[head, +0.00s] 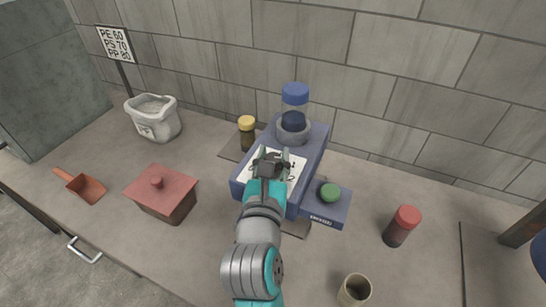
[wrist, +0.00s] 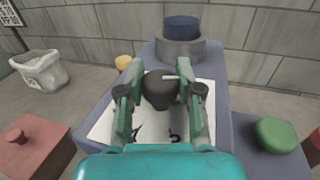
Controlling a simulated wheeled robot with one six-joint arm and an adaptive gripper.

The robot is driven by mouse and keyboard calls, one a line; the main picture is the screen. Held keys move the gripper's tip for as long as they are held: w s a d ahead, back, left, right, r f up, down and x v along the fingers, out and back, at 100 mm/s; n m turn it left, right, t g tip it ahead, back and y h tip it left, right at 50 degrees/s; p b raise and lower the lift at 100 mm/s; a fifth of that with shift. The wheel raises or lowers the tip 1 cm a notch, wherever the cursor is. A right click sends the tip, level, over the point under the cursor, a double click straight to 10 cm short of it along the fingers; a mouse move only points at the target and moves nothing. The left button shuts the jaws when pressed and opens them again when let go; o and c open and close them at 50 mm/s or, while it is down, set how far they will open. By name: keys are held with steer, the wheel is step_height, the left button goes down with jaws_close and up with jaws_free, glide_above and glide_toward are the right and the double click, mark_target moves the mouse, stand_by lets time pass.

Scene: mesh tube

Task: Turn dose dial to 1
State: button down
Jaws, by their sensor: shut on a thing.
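The dose dial (wrist: 161,91) is a dark round knob on a white plate (wrist: 101,127) on the blue machine (head: 313,150). My gripper (wrist: 160,84) is shut on the dial, with one green finger on each side of it. The plate's printed figures are partly hidden by my fingers; a 2 shows at the right. In the head view my gripper (head: 270,155) covers most of the dial.
A clear jar with blue lid (head: 295,95) stands on the machine, a green button (head: 330,192) at its right. A red-lidded box (head: 162,193), scoop (head: 82,186), white bag (head: 153,118), yellow-capped jar (head: 247,132), red-capped jar (head: 402,226) and cup (head: 354,290) stand around.

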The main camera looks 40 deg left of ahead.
steer(key=shift+n+g+y, duration=0.7)
steer(key=shift+n+y, duration=0.1)
steer(key=shift+y, duration=0.2)
steer(key=c, duration=0.7)
jaws_free()
steer(key=v, duration=1.2)
